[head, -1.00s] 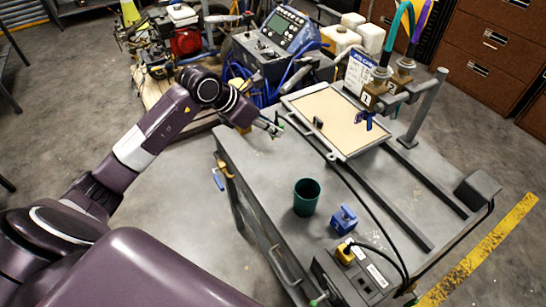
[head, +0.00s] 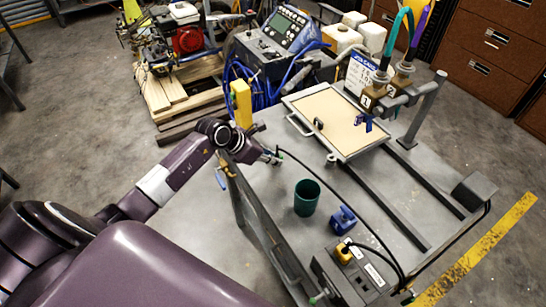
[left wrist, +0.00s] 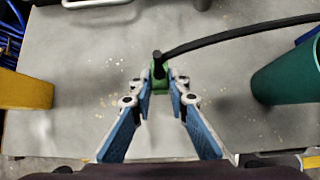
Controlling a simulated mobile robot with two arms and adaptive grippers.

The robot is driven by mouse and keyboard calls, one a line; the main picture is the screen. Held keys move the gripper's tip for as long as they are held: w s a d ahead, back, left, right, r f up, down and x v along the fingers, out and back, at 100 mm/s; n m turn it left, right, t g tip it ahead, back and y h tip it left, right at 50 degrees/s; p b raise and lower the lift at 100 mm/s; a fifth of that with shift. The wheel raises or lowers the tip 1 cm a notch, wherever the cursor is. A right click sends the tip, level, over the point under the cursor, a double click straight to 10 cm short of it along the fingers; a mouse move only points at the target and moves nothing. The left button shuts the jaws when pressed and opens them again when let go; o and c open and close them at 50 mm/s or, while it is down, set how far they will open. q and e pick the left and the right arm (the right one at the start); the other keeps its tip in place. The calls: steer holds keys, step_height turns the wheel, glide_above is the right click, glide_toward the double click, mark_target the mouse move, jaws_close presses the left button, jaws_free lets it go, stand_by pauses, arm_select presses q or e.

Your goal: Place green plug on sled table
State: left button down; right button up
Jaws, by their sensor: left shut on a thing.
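My left gripper (head: 273,157) is over the left edge of the grey workbench (head: 328,190). In the left wrist view its blue-padded fingers (left wrist: 160,88) are closed around the green plug (left wrist: 160,74). A black cable runs from the plug off to the right. In the head view the plug is too small to make out clearly. The sled table (head: 330,108), a tan board in a grey metal frame, sits on two dark rails behind and to the right of the gripper. A black handle (head: 318,124) stands on it. My right gripper is not in view.
A dark green cup (head: 306,198) and a blue block-like item (head: 343,219) stand on the bench. A power box with a yellow plug (head: 344,253) is at the front. Hoses and valves (head: 385,90) rise behind the sled. A yellow post (head: 241,103) is beyond the gripper.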

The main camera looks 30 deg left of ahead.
arm_select(q)
steer(key=shift+f, duration=0.15)
steer(key=c, duration=1.9)
jaws_free()
steer(key=shift+o, duration=0.3)
steer(key=shift+s+a+r, duration=0.1)
steer(key=shift+s+r, duration=0.05)
steer(key=shift+r, duration=0.2)
steer(key=b+v, duration=0.2)
steer(key=v, duration=0.9)
steer(key=shift+r, duration=0.25)
